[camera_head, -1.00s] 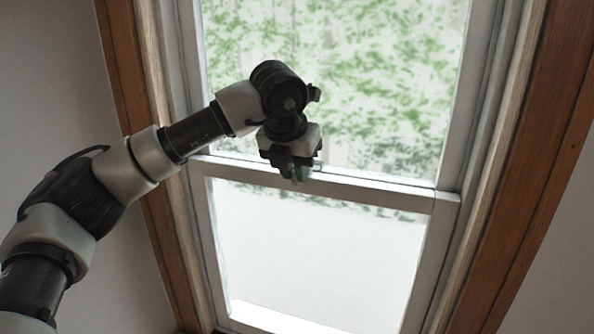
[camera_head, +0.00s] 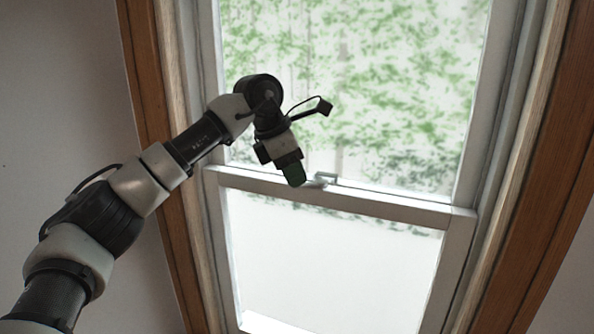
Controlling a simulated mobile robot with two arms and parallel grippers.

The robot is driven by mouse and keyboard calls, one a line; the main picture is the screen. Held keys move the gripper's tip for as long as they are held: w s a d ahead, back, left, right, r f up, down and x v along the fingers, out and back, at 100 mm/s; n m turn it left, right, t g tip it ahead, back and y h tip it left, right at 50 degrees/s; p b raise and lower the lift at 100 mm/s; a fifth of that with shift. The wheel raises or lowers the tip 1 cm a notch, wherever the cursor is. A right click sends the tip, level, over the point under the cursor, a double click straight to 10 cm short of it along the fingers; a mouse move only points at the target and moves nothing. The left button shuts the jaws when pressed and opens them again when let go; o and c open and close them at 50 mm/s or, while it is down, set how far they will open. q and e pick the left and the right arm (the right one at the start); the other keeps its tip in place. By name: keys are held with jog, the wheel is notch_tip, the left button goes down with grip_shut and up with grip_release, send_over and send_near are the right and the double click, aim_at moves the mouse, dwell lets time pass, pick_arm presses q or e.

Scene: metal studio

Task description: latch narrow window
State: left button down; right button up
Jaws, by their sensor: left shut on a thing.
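The narrow window (camera_head: 340,197) is a tall white sash window with its meeting rail across the middle of the view. A small pale latch (camera_head: 322,179) sits on top of that rail, near its middle. My left gripper (camera_head: 294,176) reaches in from the left and points down at the rail, just left of the visible part of the latch. Its fingers look closed, with green-grey tips; what lies between them is hidden. They seem to touch the latch's left end. My right gripper is not in view.
Brown wooden trim (camera_head: 160,150) frames the window on the left, and more trim (camera_head: 541,190) stands on the right. Grey wall (camera_head: 60,80) lies beyond. The space in front of the lower pane and right of the latch is clear.

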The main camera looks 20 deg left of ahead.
pick_arm(q)
jog(key=shift+w+a+m+g+h, duration=0.2)
jog(key=shift+w+m+g, duration=0.25)
jog(key=shift+m, duration=0.65)
jog(key=shift+w+a+m+g+h, duration=0.15)
jog(key=shift+w+m+g, duration=0.3)
jog(key=shift+m, duration=0.65)
jog(key=shift+w, duration=0.15)
jog(key=shift+a, duration=0.1)
jog(key=c, duration=1.1)
grip_release()
jog(key=shift+o, duration=0.2)
jog(key=shift+r, duration=0.1)
jog(key=shift+a+r, duration=0.1)
jog(key=shift+r, duration=0.15)
jog(key=b+v, duration=0.1)
jog(key=v, duration=0.9)
